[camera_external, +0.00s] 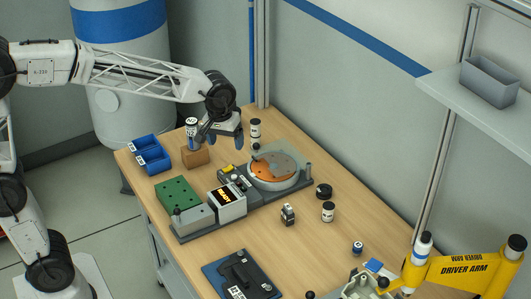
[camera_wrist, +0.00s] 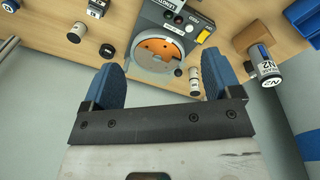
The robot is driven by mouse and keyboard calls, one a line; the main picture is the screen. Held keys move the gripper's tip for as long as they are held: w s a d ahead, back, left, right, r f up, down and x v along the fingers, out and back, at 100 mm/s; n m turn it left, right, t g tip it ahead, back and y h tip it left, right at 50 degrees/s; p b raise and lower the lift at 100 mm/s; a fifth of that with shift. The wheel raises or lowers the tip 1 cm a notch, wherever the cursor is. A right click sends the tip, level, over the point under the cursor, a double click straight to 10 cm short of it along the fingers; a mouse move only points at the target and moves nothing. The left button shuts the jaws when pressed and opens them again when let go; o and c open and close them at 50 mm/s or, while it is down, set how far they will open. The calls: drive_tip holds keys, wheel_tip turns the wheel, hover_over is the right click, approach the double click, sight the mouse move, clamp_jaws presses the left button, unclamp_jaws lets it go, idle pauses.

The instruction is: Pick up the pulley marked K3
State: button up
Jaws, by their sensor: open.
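I cannot read the mark K3 on anything in either view. Several small white cylindrical parts with dark ends stand about the table. One (camera_external: 328,212) is at the right of the disc fixture, with a squat black round part (camera_external: 323,191) just behind it; that black part also shows in the wrist view (camera_wrist: 107,50). Another white cylinder (camera_external: 255,128) stands behind the fixture.
A fixture with an orange disc (camera_external: 262,171) and a display box (camera_external: 226,200) fills the table's middle. Blue bins (camera_external: 152,153) stand at the left. A yellow driver arm (camera_external: 462,268) and a dark blue plate (camera_external: 241,275) are nearer.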

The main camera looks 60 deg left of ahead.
drive_tip(key=w+d+f+n, duration=0.2)
drive_tip(key=w+f, duration=0.2)
drive_tip(key=w, duration=0.5)
drive_tip(key=w+d+f+n, duration=0.2)
drive_tip(key=w+d+f, duration=0.15)
drive_tip(key=w, duration=0.65)
drive_tip(key=n+g, duration=0.1)
drive_tip(key=n, duration=0.3)
hover_over(324, 189)
wheel_tip(324, 189, down, 13)
drive_tip(key=shift+d+r, duration=0.1)
drive_tip(key=shift+f, duration=1.4)
drive_tip(key=shift+f, duration=2.55)
